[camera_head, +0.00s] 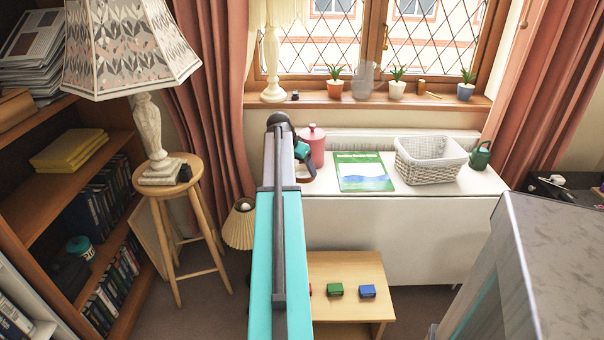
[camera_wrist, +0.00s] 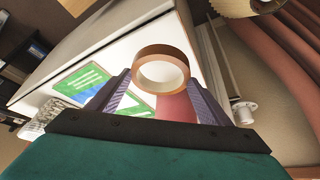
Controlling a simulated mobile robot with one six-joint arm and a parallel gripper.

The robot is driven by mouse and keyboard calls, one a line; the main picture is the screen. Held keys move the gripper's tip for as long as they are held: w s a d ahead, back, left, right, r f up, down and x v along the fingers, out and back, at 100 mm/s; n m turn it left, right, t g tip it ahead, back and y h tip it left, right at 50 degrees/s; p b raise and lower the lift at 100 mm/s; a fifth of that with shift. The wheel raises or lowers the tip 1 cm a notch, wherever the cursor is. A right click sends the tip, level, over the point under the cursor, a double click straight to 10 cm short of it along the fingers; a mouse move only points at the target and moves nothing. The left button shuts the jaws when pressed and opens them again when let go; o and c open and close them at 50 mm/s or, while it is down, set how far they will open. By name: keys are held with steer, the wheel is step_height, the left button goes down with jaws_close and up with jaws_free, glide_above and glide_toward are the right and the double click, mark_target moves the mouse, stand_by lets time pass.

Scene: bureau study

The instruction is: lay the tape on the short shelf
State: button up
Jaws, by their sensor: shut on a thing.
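The tape is a brown ring (camera_wrist: 160,51) with a pale inside. In the wrist view it sits between the tips of my gripper (camera_wrist: 160,82), which is shut on it. In the camera_head view my gripper (camera_head: 304,160) is over the left end of the white cabinet, beside the pink canister (camera_head: 313,143); my arm hides part of it. A low wooden unit (camera_head: 345,270), which may be the short shelf, stands in front of the cabinet, below and nearer than my gripper. My arm covers its left side.
The low unit bears small green (camera_head: 335,289) and blue (camera_head: 367,291) blocks, with a red one partly hidden. The white cabinet (camera_head: 400,215) carries a green booklet (camera_head: 362,170), a wicker basket (camera_head: 428,164) and a watering can. A lamp stool (camera_head: 168,177) and tall bookcase stand left.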

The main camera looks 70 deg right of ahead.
steer(key=shift+w+d, duration=0.15)
steer(key=shift+d, duration=0.2)
steer(key=shift+f, duration=0.1)
steer(key=shift+f, duration=1.7)
steer(key=shift+f, duration=0.1)
steer(key=o, duration=1.1)
steer(key=shift+o, duration=0.2)
steer(key=v, duration=1.2)
